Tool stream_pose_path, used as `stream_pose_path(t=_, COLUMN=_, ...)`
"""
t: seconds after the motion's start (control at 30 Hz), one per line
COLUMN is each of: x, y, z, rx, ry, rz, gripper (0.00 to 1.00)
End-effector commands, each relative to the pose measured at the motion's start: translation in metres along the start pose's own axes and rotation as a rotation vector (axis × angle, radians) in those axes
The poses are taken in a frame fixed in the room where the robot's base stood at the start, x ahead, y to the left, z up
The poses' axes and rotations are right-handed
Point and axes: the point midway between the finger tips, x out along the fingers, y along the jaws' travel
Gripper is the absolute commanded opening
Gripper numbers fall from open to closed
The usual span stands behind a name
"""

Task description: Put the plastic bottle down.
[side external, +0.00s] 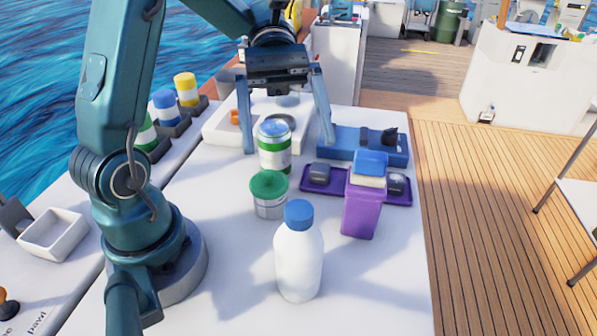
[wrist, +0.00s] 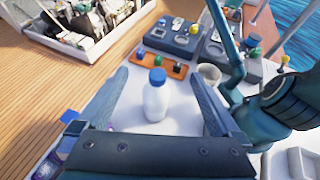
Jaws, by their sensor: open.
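The plastic bottle is white with a blue cap (side external: 298,250) and stands upright on the white table, near the front in the side view. The wrist view also shows the bottle (wrist: 155,98), seen between the two fingers. My gripper (side external: 287,147) is open, its fingers spread wide and pointing down. In the side view it is farther back than the bottle and apart from it, over the area of a can with a green and white label (side external: 275,150). The wrist view shows both fingers (wrist: 160,76) with nothing clamped between them.
A green-lidded jar (side external: 268,193) stands between the can and the bottle. A purple container with a blue top (side external: 362,205) stands to the right, by a purple tray (side external: 316,187). A blue tray (side external: 345,148) lies behind. The table's front right is clear.

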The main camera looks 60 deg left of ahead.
Motion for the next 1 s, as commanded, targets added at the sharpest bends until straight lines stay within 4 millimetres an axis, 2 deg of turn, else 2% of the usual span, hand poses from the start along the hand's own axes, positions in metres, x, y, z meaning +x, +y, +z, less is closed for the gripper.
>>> stream_pose_path(t=0.1, x=0.018, y=-0.005, z=-0.002, rx=0.104, ry=0.108, rz=-0.12, gripper=1.0)
stream_pose_path(t=0.4, x=0.048, y=-0.017, z=-0.005, rx=0.464, ry=0.406, rz=-0.431, gripper=1.0)
stream_pose_path(t=0.7, x=0.061, y=-0.012, z=0.003, rx=0.962, ry=0.711, rz=-0.738, gripper=1.0)
stream_pose_path(t=1.0, x=0.068, y=0.001, z=0.026, rx=1.353, ry=0.899, rz=-0.902, gripper=1.0)
